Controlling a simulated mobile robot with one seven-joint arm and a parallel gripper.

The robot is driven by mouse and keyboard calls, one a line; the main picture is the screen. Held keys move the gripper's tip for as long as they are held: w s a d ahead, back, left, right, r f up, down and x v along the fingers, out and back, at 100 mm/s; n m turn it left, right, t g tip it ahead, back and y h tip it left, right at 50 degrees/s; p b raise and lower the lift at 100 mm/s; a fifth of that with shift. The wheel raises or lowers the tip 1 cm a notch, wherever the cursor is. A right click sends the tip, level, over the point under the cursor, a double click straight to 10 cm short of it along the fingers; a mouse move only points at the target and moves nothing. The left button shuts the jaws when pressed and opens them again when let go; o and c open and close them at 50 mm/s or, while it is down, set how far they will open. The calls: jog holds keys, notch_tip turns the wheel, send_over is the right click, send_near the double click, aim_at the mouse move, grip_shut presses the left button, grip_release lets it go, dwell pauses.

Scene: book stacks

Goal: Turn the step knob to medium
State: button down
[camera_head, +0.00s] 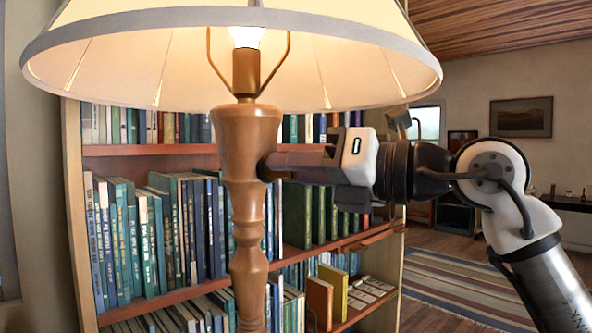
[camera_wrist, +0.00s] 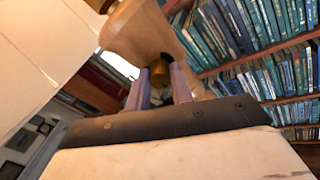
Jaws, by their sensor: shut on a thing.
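A floor or table lamp with a turned wooden post (camera_head: 247,150) and a lit cream shade (camera_head: 180,60) stands in front of the bookshelf. My gripper (camera_head: 268,168) comes in from the right, level with the upper post. In the wrist view, the two fingers (camera_wrist: 160,88) are around a small brass knob (camera_wrist: 159,72) on the lamp post (camera_wrist: 140,40). The jaws are shut on the knob. In the head view the knob is mostly hidden by the fingers, and its setting cannot be read. The bulb (camera_head: 245,37) glows bright.
The lamp shade overhangs close above my gripper. A bookshelf (camera_head: 180,150) full of books stands behind the lamp. To the right are a striped rug (camera_head: 460,285) and open wooden floor. A framed picture (camera_head: 521,117) hangs on the far wall.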

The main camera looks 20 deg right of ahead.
jog(key=shift+m, duration=0.6)
jog(key=c, duration=1.2)
grip_release()
jog(key=shift+c, duration=0.2)
jog(key=b+v, duration=0.1)
jog(key=v, duration=1.2)
jog(key=shift+s+d+b, duration=0.3)
jog(key=shift+b, duration=0.1)
